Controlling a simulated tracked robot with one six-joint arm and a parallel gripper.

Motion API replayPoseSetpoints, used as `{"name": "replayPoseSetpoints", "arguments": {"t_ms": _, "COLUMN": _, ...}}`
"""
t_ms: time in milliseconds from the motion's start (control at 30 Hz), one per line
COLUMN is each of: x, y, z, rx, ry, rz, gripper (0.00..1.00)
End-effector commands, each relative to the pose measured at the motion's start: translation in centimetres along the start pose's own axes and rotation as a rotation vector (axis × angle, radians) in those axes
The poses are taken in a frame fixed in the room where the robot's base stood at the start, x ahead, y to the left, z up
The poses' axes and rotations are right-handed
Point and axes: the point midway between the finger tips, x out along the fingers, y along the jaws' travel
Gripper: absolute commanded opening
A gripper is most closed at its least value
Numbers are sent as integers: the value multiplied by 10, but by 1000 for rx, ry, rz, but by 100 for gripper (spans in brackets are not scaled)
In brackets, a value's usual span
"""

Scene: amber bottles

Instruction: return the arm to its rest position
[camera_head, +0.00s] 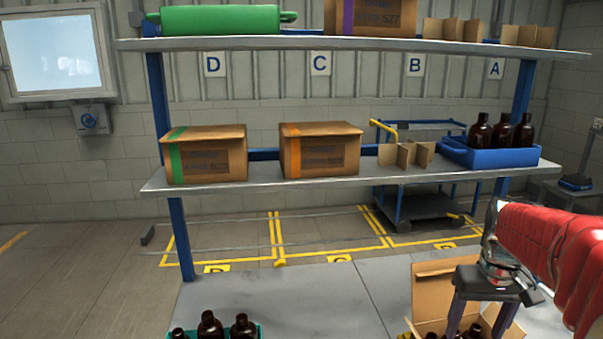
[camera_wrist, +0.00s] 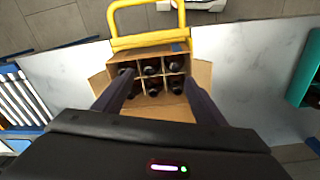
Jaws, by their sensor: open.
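My gripper (camera_head: 482,315) is at the lower right of the head view, above an open cardboard box (camera_head: 434,290). Its two dark fingers are spread apart with nothing seen between them. In the wrist view my gripper (camera_wrist: 160,105) points down at the same open box (camera_wrist: 146,108), which has dividers and dark bottles (camera_wrist: 152,68) in several cells. The red-sleeved arm that carries the gripper is mine and comes in from the right edge. Whether the fingertips reach below the box rim cannot be told.
A shelf (camera_head: 260,178) with closed boxes (camera_head: 320,150) and a blue tray of bottles (camera_head: 490,155) stands behind the table (camera_head: 300,300). A teal crate with bottles (camera_head: 210,328) is at the front left. A yellow handle (camera_wrist: 148,40) rises beside the box. The table's middle is clear.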

Motion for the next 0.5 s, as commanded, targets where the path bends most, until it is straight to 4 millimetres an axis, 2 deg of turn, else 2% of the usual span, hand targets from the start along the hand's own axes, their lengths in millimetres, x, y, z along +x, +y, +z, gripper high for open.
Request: {"name": "replayPoseSetpoints", "arguments": {"t_ms": 500, "x": -10, "y": -83, "z": 75, "rx": 60, "ry": 167, "rz": 5, "gripper": 65}}
